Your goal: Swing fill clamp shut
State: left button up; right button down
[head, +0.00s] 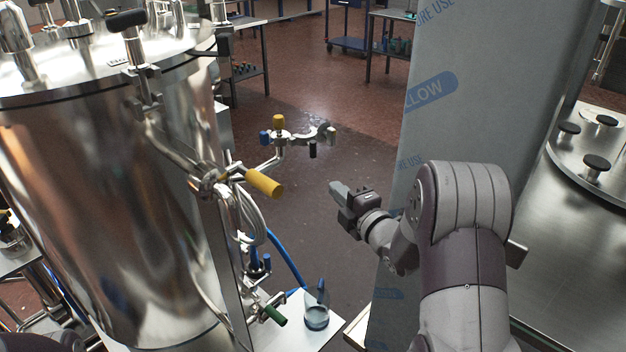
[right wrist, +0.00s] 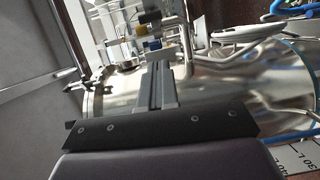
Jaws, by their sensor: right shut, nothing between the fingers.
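A metal clamp assembly (head: 300,135) stands out on a bent pipe from the steel tank, with a yellow knob, a blue knob and a black knob. Its curved jaw on the right looks open, but the hinge detail is too small to tell. My right gripper (head: 336,188) is shut and empty, below and to the right of the clamp and apart from it in the head view. In the right wrist view its closed fingers (right wrist: 158,56) point toward yellow and blue fittings in front of the tank. My left gripper is not in view.
The large steel tank (head: 100,200) fills the left. A yellow handle (head: 263,182) sticks out below the clamp. A wrapped tall panel (head: 460,100) stands behind my right arm. Floor shows between tank and panel.

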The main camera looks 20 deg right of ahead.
jog(key=w+p, duration=0.5)
jog(key=w, duration=0.8)
jog(key=shift+r+n, duration=0.35)
jog(key=shift+n, duration=0.05)
jog(key=d+b, duration=0.1)
jog(key=b, duration=0.1)
jog(key=w+d+b, duration=0.1)
jog(key=b, duration=0.1)
jog(key=w+d+b, duration=0.1)
jog(key=b, duration=0.1)
jog(key=shift+d, duration=0.35)
jog(key=shift+r, duration=0.1)
